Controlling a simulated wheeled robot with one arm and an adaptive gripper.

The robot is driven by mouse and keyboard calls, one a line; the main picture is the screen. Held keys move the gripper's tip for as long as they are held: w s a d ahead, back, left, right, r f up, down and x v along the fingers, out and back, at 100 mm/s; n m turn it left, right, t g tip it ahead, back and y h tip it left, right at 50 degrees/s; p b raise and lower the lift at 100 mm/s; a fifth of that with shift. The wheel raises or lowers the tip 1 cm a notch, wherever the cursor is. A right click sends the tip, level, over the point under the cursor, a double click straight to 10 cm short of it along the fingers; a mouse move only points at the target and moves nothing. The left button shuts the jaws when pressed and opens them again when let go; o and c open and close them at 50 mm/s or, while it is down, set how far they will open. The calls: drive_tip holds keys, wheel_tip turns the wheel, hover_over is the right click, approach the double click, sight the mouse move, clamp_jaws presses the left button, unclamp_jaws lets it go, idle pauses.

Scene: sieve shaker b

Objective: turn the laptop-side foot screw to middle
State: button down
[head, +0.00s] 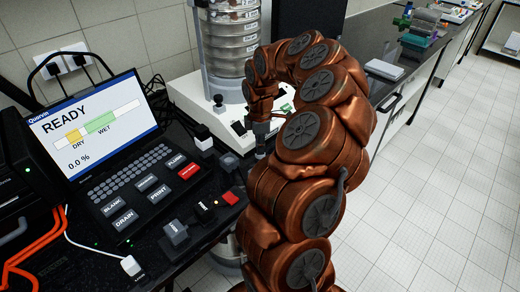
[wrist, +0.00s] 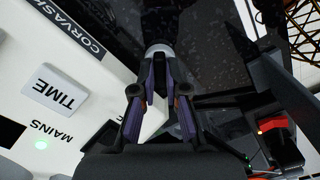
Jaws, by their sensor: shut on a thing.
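The sieve shaker's white base (head: 190,92) stands on the dark bench beyond the laptop (head: 90,130). My gripper (head: 260,150) is low at the near corner of the base, pointing down. In the wrist view, my gripper (wrist: 160,62) has both fingers closed in on a small pale round part (wrist: 158,49), which looks like the foot screw. The fingers and their tips cover most of it, so its turn position cannot be read. The base panel with the TIME button (wrist: 57,90) is just left of the fingers there. In the head view my arm hides much of the base.
The sieve stack (head: 230,40) rises from the base. Cables run at the left. The tiled floor (head: 440,190) to the right is clear.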

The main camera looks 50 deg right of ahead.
drive_tip(key=m+b, duration=0.1)
drive_tip(key=b, duration=0.1)
drive_tip(key=m+b, duration=0.1)
drive_tip(key=shift+f+b, duration=0.4)
drive_tip(key=m+b, duration=0.6)
drive_tip(key=b, duration=0.1)
drive_tip(key=shift+r, duration=0.15)
drive_tip(key=shift+r+m+b, duration=0.2)
drive_tip(key=shift+m+b, duration=0.65)
drive_tip(key=shift+m, duration=0.35)
drive_tip(key=shift+r, duration=0.1)
drive_tip(key=c, duration=1.5)
unclamp_jaws()
